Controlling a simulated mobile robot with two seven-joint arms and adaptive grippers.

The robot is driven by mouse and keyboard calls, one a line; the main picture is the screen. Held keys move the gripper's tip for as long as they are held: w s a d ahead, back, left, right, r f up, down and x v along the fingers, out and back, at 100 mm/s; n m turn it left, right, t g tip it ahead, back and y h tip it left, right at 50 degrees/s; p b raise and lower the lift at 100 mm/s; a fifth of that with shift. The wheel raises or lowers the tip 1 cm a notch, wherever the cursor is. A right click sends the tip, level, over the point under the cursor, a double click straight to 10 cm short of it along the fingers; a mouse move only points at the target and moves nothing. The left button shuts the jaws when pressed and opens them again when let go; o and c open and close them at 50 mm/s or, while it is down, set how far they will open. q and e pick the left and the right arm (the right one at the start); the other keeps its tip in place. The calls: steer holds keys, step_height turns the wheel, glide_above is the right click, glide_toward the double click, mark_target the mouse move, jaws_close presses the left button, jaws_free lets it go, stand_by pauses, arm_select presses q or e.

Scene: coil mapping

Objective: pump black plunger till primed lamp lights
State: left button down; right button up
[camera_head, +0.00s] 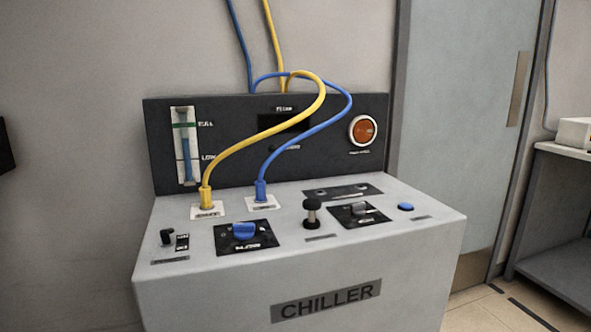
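The black plunger (312,212) stands upright on the top of the chiller (300,272), right of its middle. It has a round black knob, a short pale shaft and a black base. A round lamp (363,130) with an orange-brown lens and pale ring sits at the right of the dark back panel; its label is too small to read, and I cannot tell for certain whether it is lit. Neither of my grippers shows in the head view, and nothing touches the plunger.
A yellow hose (268,133) and blue hose (308,133) arch over the chiller's top. A blue knob (243,231), grey switch (359,209), blue button (405,207) and black valve (167,237) surround the plunger. A level gauge (186,146) is at left. A shelf (560,155) stands far right.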

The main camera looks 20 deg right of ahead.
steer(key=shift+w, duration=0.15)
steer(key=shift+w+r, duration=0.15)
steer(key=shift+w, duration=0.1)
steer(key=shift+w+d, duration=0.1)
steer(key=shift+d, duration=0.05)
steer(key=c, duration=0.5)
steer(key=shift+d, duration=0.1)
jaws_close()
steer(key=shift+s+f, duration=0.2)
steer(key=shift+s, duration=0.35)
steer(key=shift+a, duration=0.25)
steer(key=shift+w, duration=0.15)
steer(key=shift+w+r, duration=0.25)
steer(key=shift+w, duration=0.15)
